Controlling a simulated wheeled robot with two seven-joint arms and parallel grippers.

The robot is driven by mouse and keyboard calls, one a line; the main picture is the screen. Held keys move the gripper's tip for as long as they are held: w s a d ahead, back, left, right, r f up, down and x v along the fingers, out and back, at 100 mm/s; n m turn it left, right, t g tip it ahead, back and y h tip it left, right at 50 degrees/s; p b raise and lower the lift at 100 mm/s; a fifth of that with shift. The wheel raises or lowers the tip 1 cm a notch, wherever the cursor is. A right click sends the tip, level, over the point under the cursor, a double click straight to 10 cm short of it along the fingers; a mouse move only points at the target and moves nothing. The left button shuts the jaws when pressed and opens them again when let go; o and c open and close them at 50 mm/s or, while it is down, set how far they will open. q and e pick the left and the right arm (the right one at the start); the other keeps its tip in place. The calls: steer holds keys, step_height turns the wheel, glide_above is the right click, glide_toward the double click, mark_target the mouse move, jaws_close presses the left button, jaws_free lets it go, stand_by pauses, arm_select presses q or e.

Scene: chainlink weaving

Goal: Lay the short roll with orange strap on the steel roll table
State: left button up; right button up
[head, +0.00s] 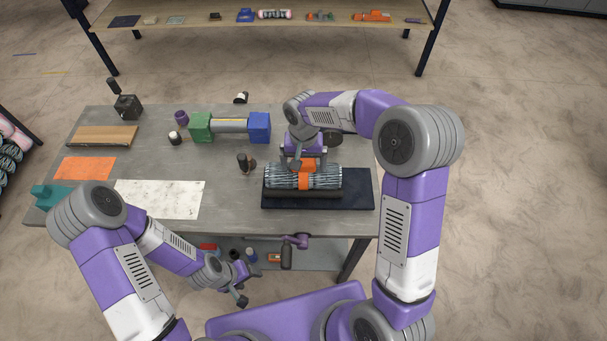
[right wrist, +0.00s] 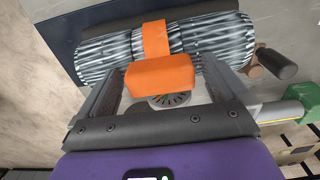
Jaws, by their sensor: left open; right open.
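The short roll with orange strap (head: 325,177), a bundle of grey wire mesh, lies sideways on a dark support over a navy mat (head: 357,203). These rest at the right front of the grey steel table (head: 230,220). My right gripper (head: 301,163) is at the roll's far side, at its middle. In the right wrist view the roll (right wrist: 200,42) lies just beyond the open fingers (right wrist: 163,85), and an orange block (right wrist: 160,75) on the strap shows between them. Whether the fingers touch it I cannot tell. My left gripper (head: 243,287) is open and empty, below the table's front edge.
Behind the roll are a green block (head: 201,127) and blue block (head: 260,127) joined by a bar. A white sheet (head: 160,198), orange sheet (head: 85,168) and wooden board (head: 103,136) lie left. A small dark-handled tool (head: 243,160) stands close to the roll.

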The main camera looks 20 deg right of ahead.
steer(key=c, duration=1.8)
steer(key=shift+w+r, duration=0.1)
jaws_close()
